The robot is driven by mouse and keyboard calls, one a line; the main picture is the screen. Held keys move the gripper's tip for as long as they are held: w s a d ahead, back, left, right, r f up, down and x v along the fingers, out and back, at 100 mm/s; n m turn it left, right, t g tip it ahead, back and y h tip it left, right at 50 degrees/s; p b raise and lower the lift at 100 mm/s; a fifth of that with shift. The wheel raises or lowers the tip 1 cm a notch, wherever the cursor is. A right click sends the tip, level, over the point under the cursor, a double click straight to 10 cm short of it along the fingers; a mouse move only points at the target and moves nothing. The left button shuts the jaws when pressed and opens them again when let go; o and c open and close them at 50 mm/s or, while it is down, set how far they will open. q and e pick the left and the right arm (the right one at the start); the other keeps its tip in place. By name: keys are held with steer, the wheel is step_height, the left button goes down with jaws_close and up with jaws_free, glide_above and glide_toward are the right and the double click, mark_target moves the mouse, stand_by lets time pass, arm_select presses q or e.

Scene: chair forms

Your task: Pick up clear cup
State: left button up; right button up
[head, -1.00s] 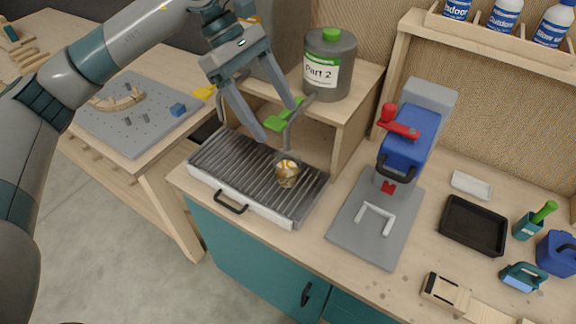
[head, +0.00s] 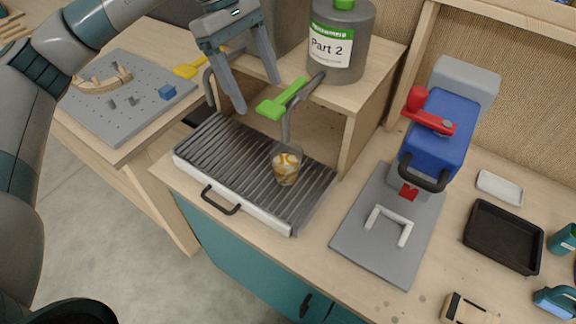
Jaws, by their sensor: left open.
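The clear cup (head: 286,168) stands upright on the slatted metal grate of a drip tray (head: 238,160), under a thin grey spout. It holds something amber and whitish. My left gripper (head: 258,97) is open and empty, above and to the left of the cup, apart from it. My right gripper is not in view.
A grey container labelled "Part 2" (head: 338,40) stands on a wooden shelf behind the cup. A blue press with a red handle (head: 436,130) stands to the right. A black tray (head: 503,236) lies farther right.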

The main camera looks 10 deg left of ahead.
arm_select(q)
steer(key=f, duration=0.1)
steer(key=p, duration=0.5)
glide_above(286, 154)
steer(key=s+a, duration=0.2)
steer(key=shift+f, duration=5.4)
steer(key=shift+d+f, duration=0.3)
steer(key=shift+f, duration=0.05)
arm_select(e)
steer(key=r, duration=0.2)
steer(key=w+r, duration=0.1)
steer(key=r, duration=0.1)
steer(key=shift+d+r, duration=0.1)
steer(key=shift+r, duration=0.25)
arm_select(q)
steer(key=shift+p, duration=0.3)
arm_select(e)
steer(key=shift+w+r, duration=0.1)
arm_select(q)
steer(key=p+x, duration=0.4)
steer(key=shift+s+d+f, duration=0.15)
steer(key=shift+d+f, duration=0.1)
steer(key=shift+f, duration=0.25)
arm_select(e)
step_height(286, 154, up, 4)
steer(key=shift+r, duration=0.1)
